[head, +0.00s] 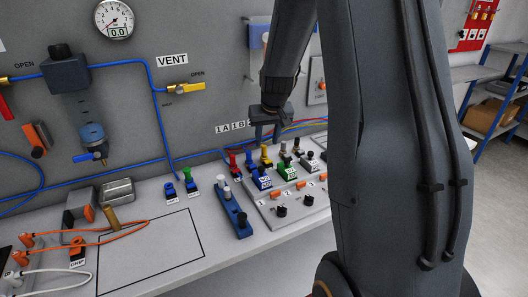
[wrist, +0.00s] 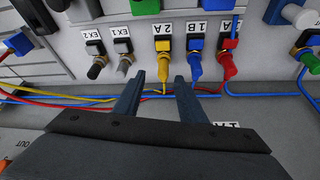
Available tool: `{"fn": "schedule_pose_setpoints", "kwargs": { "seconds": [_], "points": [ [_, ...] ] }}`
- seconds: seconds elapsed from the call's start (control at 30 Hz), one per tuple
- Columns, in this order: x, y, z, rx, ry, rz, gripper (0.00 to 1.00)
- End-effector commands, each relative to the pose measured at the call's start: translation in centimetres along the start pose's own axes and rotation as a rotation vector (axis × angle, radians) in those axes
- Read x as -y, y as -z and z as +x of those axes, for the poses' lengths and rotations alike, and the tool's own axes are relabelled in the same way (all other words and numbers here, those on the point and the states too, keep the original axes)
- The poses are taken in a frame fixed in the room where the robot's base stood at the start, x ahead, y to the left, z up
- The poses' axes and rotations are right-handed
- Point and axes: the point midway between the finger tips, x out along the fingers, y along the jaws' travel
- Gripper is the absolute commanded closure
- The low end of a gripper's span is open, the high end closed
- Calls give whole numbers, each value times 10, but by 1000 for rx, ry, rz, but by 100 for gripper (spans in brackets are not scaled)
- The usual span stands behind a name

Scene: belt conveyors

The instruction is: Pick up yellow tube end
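The yellow tube end (wrist: 163,46) sits in the row of fittings, with a thin yellow tube running from it between my fingers in the wrist view. In the head view a yellow fitting (head: 265,158) stands just below my gripper. My gripper (wrist: 160,82) is open, its two dark fingers apart and pointing toward the yellow end. Nothing is held between them except that the thin tube passes through the gap in the picture. In the head view my gripper (head: 267,134) hangs over the back of the panel; whether it touches anything there cannot be told.
In the wrist view a blue end (wrist: 195,66) and a red end (wrist: 228,66) stand beside the yellow one, with grey (wrist: 124,62) and black (wrist: 97,66) ends opposite. Loose tubes lie close to my fingers. The outlined bench area (head: 150,250) is largely clear.

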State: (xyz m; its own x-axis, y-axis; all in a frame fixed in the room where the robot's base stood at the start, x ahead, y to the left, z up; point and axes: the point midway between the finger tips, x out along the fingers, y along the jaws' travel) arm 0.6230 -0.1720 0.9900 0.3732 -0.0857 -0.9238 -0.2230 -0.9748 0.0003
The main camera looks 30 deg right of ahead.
Motion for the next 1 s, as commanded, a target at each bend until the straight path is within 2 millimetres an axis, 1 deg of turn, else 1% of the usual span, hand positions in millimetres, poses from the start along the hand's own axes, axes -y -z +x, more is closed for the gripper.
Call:
{"fn": "schedule_pose_setpoints", "kwargs": {
  "seconds": [0.27,0.43,0.53,0.77,1.0],
  "points": [
    [6,-1,28,4,1,-1,63],
    [6,0,44,2,0,-1,63],
    [6,0,48,1,0,-1,63],
    [6,0,49,0,0,-1,63],
    [5,0,49,0,0,-1,100]
  ]
}}
